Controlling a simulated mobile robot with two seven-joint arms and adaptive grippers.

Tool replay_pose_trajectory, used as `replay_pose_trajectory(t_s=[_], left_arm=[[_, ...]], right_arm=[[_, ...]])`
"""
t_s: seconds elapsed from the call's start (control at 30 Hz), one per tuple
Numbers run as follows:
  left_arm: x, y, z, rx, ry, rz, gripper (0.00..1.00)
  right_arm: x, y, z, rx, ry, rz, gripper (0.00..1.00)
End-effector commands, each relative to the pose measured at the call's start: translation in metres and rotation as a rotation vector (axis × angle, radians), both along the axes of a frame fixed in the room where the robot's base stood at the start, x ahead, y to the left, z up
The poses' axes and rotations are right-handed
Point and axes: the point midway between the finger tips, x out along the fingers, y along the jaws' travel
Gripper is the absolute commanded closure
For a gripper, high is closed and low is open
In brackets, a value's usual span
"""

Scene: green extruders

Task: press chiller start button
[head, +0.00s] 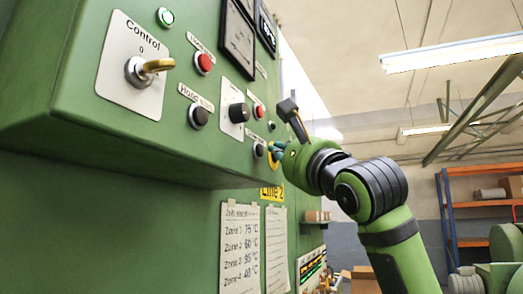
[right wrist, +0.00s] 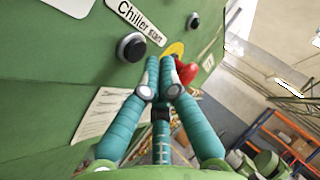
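The chiller start button is a round black button (right wrist: 130,47) with a grey ring, beside the label "Chiller start" (right wrist: 135,20) in the right wrist view. In the head view a black button (head: 259,150) low on the green panel, just left of my fingers, appears to be the same one. My right gripper (right wrist: 160,62) has its teal fingers together and empty. Its tips are to the right of the button and slightly below it, in front of a red button on a yellow plate (right wrist: 185,72). In the head view my right gripper (head: 277,148) is close to the panel. My left gripper is not in view.
The green panel carries a key switch (head: 140,70), a red button (head: 203,62) and a black knob (head: 238,112). Another black button (right wrist: 193,21) is at the upper right in the right wrist view. Paper sheets (head: 240,248) hang below. Orange shelving (head: 448,215) stands far right.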

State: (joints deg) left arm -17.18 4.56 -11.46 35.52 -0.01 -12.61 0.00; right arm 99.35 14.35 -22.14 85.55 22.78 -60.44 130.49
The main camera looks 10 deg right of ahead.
Motion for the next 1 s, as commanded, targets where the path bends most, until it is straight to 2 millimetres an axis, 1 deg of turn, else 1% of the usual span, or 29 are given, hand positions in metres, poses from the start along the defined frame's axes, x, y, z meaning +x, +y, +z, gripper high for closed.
replay_pose_trajectory(t_s=[0.53,0.8,1.0], left_arm=[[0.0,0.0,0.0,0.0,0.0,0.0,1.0],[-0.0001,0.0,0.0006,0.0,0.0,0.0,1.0],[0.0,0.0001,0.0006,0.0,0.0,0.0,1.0]], right_arm=[[0.0001,0.0,0.0,0.0,0.0,0.0,1.0],[0.0046,0.0068,-0.0003,0.0,0.001,0.001,1.0],[0.0049,0.007,-0.0002,0.0,0.0,0.0,1.0]])
